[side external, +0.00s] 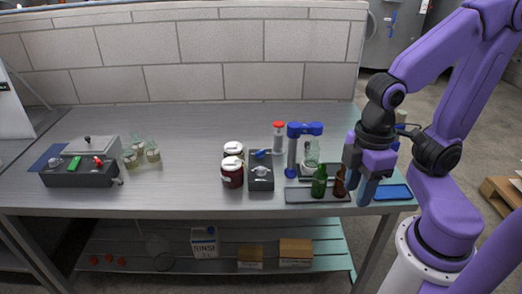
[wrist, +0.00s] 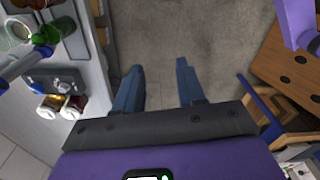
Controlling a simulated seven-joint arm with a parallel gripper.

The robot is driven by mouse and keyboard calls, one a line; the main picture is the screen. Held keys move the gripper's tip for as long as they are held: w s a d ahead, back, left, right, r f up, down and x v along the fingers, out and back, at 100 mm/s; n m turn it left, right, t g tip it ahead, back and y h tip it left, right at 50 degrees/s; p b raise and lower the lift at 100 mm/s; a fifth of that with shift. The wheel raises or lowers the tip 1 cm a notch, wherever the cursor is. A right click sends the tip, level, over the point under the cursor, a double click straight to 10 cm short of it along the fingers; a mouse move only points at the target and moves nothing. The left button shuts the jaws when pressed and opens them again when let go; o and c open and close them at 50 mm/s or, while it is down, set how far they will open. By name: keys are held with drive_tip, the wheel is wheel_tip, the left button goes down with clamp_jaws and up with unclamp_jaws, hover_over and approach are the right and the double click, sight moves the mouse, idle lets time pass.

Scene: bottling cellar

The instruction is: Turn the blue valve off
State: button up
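A dark box (side external: 261,178) stands near the middle of the bench, with a small blue valve handle (side external: 262,153) on top. The box also shows in the wrist view (wrist: 62,82), with a blue part (wrist: 37,87) at its left end. Its exact turn angle is too small to tell. My gripper (side external: 357,194) is at the right end of the bench, well to the right of the box. In the wrist view my gripper (wrist: 160,68) has its fingers apart with nothing between them, over bare floor.
A blue-topped post (side external: 305,129), a green bottle (side external: 319,186) and a brown bottle (side external: 340,183) stand between the box and my gripper. Lidded jars (side external: 232,177) stand left of the box. A switch panel (side external: 80,178) and glass jars (side external: 140,148) are farther left.

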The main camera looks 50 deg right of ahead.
drive_tip(key=w+a+r+m, duration=0.2)
drive_tip(key=w+a+m, duration=0.1)
drive_tip(key=w+m, duration=0.8)
drive_tip(key=m+y, duration=0.3)
drive_tip(key=m, duration=0.9)
hover_over(260, 151)
drive_tip(key=s+a, duration=0.6)
drive_tip(key=s, duration=0.1)
drive_tip(key=w+d+f+m+y, duration=0.1)
drive_tip(key=w+d+f+m, duration=0.2)
drive_tip(key=d, duration=0.4)
drive_tip(key=w+d+m, duration=0.4)
drive_tip(key=d+m, duration=0.1)
drive_tip(key=d, duration=0.1)
drive_tip(key=x, duration=1.7)
drive_tip(key=shift+d+f, duration=0.1)
drive_tip(key=shift+f, duration=0.15)
clamp_jaws()
